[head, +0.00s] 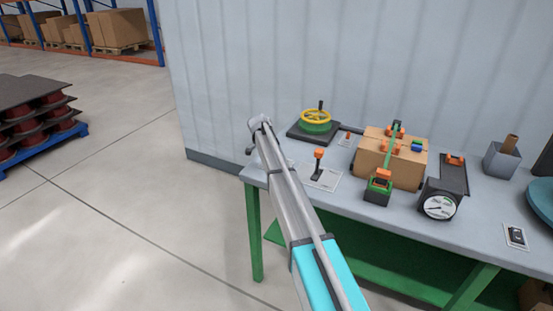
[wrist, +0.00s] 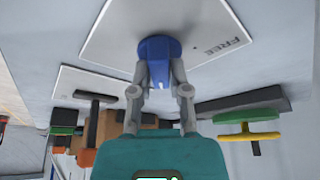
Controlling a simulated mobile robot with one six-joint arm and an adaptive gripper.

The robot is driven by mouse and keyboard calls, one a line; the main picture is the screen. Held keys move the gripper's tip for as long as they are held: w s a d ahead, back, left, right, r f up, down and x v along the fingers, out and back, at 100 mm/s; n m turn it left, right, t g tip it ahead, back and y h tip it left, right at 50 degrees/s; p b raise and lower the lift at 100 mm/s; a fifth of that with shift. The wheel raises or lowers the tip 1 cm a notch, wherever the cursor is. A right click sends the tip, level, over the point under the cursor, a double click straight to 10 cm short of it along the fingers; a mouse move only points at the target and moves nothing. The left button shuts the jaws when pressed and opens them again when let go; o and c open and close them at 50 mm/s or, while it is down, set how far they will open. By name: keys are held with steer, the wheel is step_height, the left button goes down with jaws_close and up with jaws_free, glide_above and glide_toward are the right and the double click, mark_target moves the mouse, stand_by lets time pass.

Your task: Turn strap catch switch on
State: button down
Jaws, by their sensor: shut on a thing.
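A blue switch handle (wrist: 158,47) stands on a white plate (wrist: 110,35) marked FREE in the wrist view. I take it for the strap catch switch, but no label names it. My gripper (wrist: 156,80) is shut on the blue handle, one finger on each side. In the head view my arm hides the blue handle and my fingertips.
The grey bench (head: 405,215) holds a yellow handwheel (head: 316,117), an orange-topped lever (head: 318,166), a strapped cardboard box (head: 409,165) and a dial gauge (head: 439,206). A wall (head: 235,80) stands close behind. Open floor (head: 120,220) lies left.

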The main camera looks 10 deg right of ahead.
steer(key=shift+s+d, duration=0.15)
steer(key=shift+s, duration=0.05)
steer(key=c, duration=0.6)
jaws_free()
steer(key=shift+w, duration=0.1)
steer(key=shift+r, duration=0.1)
